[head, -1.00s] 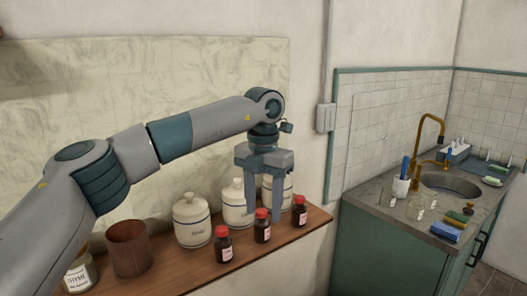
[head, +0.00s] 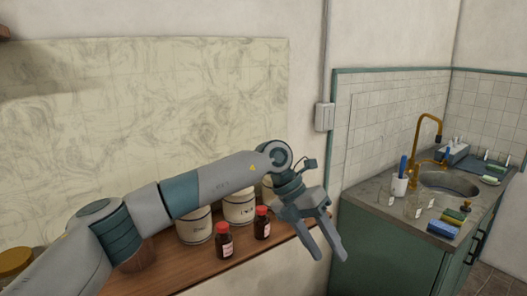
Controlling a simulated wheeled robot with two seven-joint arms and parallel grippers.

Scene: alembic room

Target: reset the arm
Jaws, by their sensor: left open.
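My left arm (head: 225,180) reaches in from the lower left, across the front of the wooden shelf (head: 205,276). My left gripper (head: 331,256) is open and empty, its fingers tilted down and to the right, past the shelf's right end in the picture. No object is between its fingers. My right gripper is not in view.
White jars (head: 194,229) and red-capped brown bottles (head: 224,241) stand on the shelf, partly behind my arm. A brown cup (head: 133,263) is mostly hidden. A green sink cabinet (head: 375,245) with a cluttered counter stands at the right.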

